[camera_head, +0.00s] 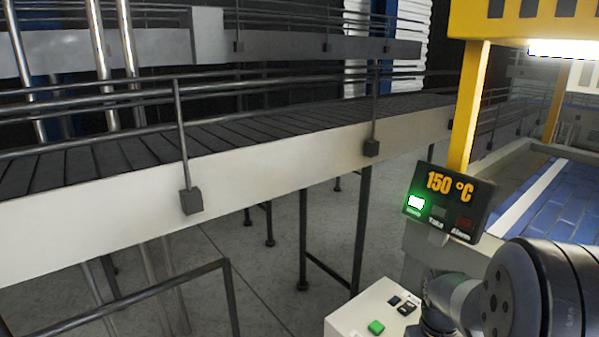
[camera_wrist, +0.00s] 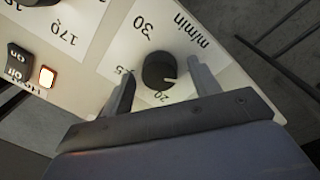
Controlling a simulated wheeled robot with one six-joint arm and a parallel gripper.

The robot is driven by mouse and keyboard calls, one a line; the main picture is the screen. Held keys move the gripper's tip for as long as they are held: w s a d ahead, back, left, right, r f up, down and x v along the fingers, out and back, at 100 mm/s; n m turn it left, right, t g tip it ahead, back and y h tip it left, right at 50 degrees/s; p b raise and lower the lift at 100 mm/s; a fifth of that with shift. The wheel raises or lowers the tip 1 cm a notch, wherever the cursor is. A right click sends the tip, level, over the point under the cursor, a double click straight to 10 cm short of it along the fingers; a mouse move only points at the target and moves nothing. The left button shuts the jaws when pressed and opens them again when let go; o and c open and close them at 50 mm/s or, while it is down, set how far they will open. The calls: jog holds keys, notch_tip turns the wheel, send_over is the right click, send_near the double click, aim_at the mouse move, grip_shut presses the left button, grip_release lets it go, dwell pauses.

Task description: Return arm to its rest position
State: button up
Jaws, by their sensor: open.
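In the wrist view my gripper (camera_wrist: 160,95) shows with its two fingers apart. A round black knob (camera_wrist: 159,70) on a pale control panel (camera_wrist: 105,55) lies beyond and between the fingertips. I cannot tell whether the fingers touch the knob. In the head view my dark arm is at the lower right, bent down toward a white box (camera_head: 352,315) with a green button (camera_head: 376,327). My gripper is not visible there.
A display (camera_head: 449,203) reading 150 °C with a green lamp lit stands by a yellow post (camera_head: 467,110), close to my arm. A railed conveyor (camera_head: 230,160) crosses the view. A blue belt (camera_head: 555,205) is at right. A lit switch (camera_wrist: 47,77) sits left on the panel.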

notch_tip(320, 180, up, 11)
notch_tip(320, 180, down, 11)
jog(key=shift+f, duration=0.1)
jog(key=m, duration=0.3)
jog(key=shift+m, duration=0.4)
jog(key=m, duration=0.4)
jog(key=shift+w, duration=0.1)
jog(key=m, duration=0.4)
jog(key=shift+g, duration=0.3)
jog(key=m, duration=0.4)
jog(key=shift+d, duration=0.1)
jog(key=shift+w+r, duration=0.15)
jog(key=shift+r, duration=2.5)
